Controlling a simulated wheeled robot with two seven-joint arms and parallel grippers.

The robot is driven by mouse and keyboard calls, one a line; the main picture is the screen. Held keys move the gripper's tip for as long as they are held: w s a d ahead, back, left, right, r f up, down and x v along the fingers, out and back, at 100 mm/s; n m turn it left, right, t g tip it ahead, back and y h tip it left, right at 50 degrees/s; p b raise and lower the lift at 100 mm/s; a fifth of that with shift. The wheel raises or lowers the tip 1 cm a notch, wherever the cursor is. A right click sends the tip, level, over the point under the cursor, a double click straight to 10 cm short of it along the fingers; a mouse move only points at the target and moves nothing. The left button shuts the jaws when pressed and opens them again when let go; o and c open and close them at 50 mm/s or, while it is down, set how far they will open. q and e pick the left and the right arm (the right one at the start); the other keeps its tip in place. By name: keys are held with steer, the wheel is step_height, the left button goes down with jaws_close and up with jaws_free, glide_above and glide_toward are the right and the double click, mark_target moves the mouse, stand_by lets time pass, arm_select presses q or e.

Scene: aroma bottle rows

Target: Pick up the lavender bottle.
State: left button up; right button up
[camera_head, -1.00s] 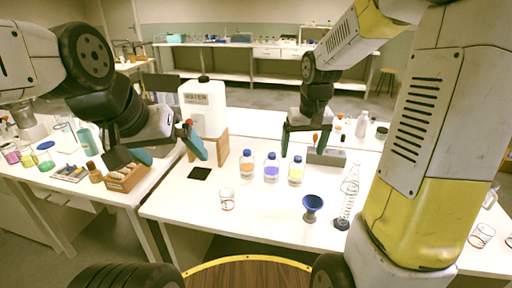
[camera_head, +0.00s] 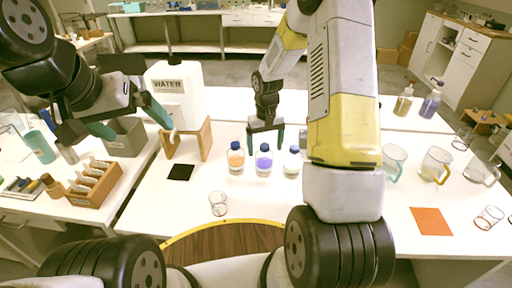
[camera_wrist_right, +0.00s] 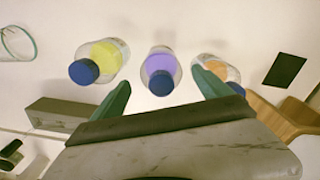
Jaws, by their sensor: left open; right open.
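The lavender bottle (camera_head: 264,161), clear with purple liquid and a blue cap, stands upright on the white table, in the middle of a row of 3. An orange-filled bottle (camera_head: 236,158) is left of it and a yellow-green one (camera_head: 292,160) right of it. My right gripper (camera_head: 265,147) is open, just behind the row at the lavender bottle. In the right wrist view the lavender bottle (camera_wrist_right: 160,65) shows between the two spread fingers (camera_wrist_right: 163,88); contact cannot be told.
A white water container (camera_head: 178,85) on a wooden stand (camera_head: 206,138) is left of the row. A beaker (camera_head: 218,204) and black pad (camera_head: 180,172) lie nearer. Glass jugs (camera_head: 436,163), an orange mat (camera_head: 431,221) and another purple-tinted bottle (camera_head: 431,102) are right. My right arm hides part of the table.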

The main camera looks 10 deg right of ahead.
steer(key=shift+f, duration=1.5)
jaws_close()
